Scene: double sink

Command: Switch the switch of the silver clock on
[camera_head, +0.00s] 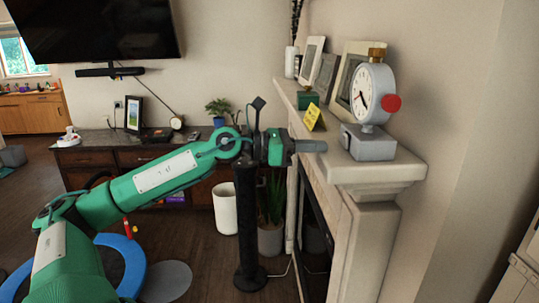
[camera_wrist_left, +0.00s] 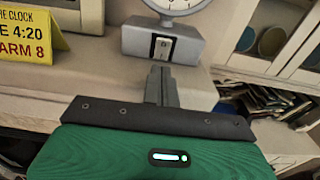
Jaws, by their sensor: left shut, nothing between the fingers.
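The silver clock (camera_head: 368,142) stands upright on the mantel, with a round white dial and a red knob on its side. In the left wrist view its grey base (camera_wrist_left: 134,40) shows at the top, with the dial cut off by the frame edge. A small black-and-white switch (camera_wrist_left: 163,47) sits on the front of that base. My left gripper (camera_head: 324,147) is shut and empty, pointing at the base. In the left wrist view its fingertips (camera_wrist_left: 161,70) lie just below the switch; I cannot tell whether they touch it. My right gripper is not in view.
A yellow sign (camera_head: 314,117) and a small green box (camera_head: 308,99) stand on the mantel (camera_head: 405,167) left of the clock. Picture frames (camera_head: 325,76) lean behind them. The wall is close on the right. A dark cabinet (camera_head: 100,156) stands at the back.

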